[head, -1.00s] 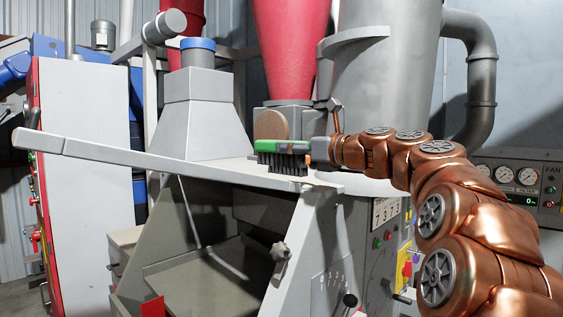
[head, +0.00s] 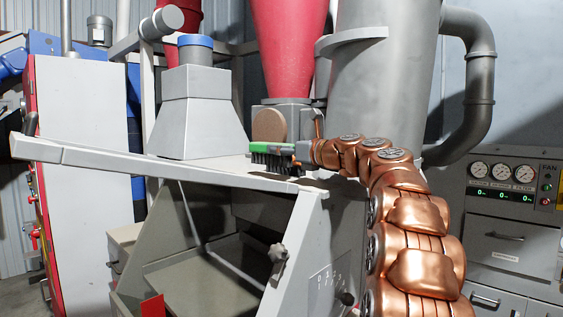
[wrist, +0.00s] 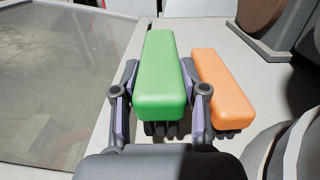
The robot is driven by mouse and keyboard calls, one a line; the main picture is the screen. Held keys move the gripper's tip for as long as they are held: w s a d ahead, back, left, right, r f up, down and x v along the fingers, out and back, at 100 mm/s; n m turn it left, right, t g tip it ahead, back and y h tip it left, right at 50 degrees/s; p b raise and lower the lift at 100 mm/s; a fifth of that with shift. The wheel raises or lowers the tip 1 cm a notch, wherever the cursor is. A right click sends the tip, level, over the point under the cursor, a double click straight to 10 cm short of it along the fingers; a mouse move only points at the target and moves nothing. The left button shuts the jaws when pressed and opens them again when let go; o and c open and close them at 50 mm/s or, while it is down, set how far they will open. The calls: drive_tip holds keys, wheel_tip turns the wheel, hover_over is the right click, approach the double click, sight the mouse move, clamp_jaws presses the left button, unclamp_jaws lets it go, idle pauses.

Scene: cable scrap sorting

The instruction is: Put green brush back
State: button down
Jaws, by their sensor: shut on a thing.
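The green brush (head: 262,149) has a green back and dark bristles pointing down. It is over the light top surface of the grey machine (head: 235,178); I cannot tell whether the bristles touch it. My gripper (head: 296,152) is shut on the brush from the right. In the wrist view the green block (wrist: 160,75) sits between the two fingers (wrist: 160,100). An orange brush (wrist: 226,90) lies close beside it on the right, outside the fingers. I cannot make out the orange brush clearly in the head view.
A flat mesh-like panel (wrist: 65,75) in a light frame lies left of the brushes. A brown disc (head: 269,125) and a grey hopper (head: 200,115) stand behind. A large grey cylinder (head: 385,75) rises at the back right. A gauge cabinet (head: 512,235) stands at right.

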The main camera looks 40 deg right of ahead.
sight(281, 161)
drive_tip(key=shift+w+f, duration=0.1)
drive_tip(key=shift+f, duration=1.65)
drive_tip(key=c, duration=0.6)
unclamp_jaws()
drive_tip(key=shift+f, duration=0.15)
drive_tip(key=b+v, duration=0.2)
drive_tip(key=v, duration=1)
drive_tip(key=shift+d, duration=0.1)
